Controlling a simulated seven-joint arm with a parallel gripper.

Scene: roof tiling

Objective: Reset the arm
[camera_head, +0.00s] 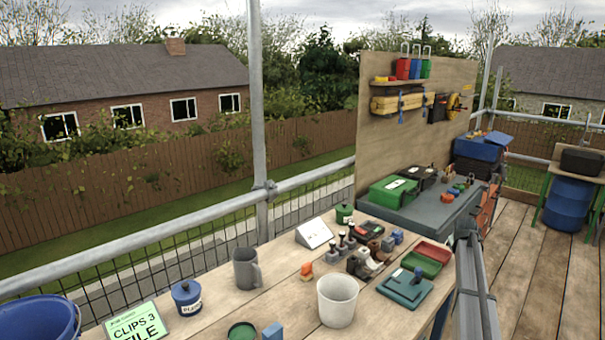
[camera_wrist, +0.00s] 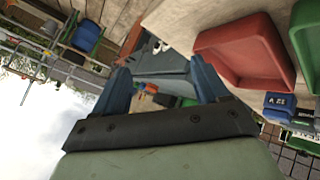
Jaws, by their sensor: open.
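My gripper (camera_wrist: 163,76) shows in the wrist view, with its two blue fingers wide apart and nothing between them. The wrist view is strongly tilted. A red tray (camera_wrist: 238,50) lies close to the right of the fingers, apart from them. A green tray (camera_wrist: 308,42) is beside it at the right edge. In the head view the red tray (camera_head: 434,250) and the green tray (camera_head: 421,264) sit at the right end of the wooden bench (camera_head: 279,299). I cannot make out the gripper in the head view.
The bench holds a white bucket (camera_head: 337,300), a grey mug (camera_head: 246,268), a blue pot (camera_head: 186,297), a green sign (camera_head: 137,325) and several small tools. A grey chest (camera_head: 430,206) stands behind. Plank floor (camera_head: 535,280) is open at right.

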